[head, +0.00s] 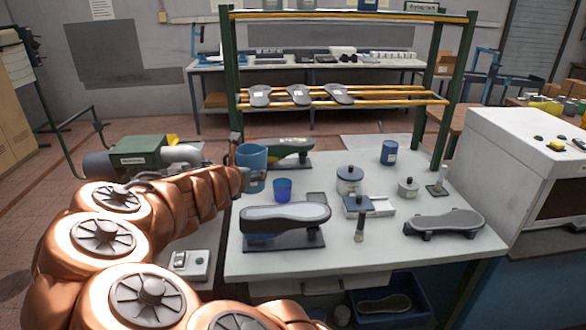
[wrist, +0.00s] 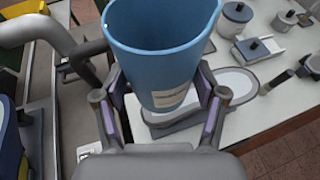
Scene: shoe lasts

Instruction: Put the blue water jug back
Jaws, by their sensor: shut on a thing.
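The blue water jug (head: 252,159) is at the left edge of the white table (head: 375,262) in the head view, upright. It fills the upper middle of the wrist view (wrist: 160,45), with a pale label on its side. My gripper (wrist: 165,112) is shut on the jug, one finger on each side of it. In the head view my copper-coloured arm reaches in from the lower left, and its fingers are mostly hidden. I cannot tell whether the jug's base touches the table.
A small blue cup (head: 282,190) stands just right of the jug. A grey shoe last (head: 285,216) lies in front, and a green one (head: 290,148) behind. Lidded pots (head: 349,180), a brush (head: 360,225) and a dark last (head: 445,222) occupy the right. A green-posted rack (head: 230,75) rises behind.

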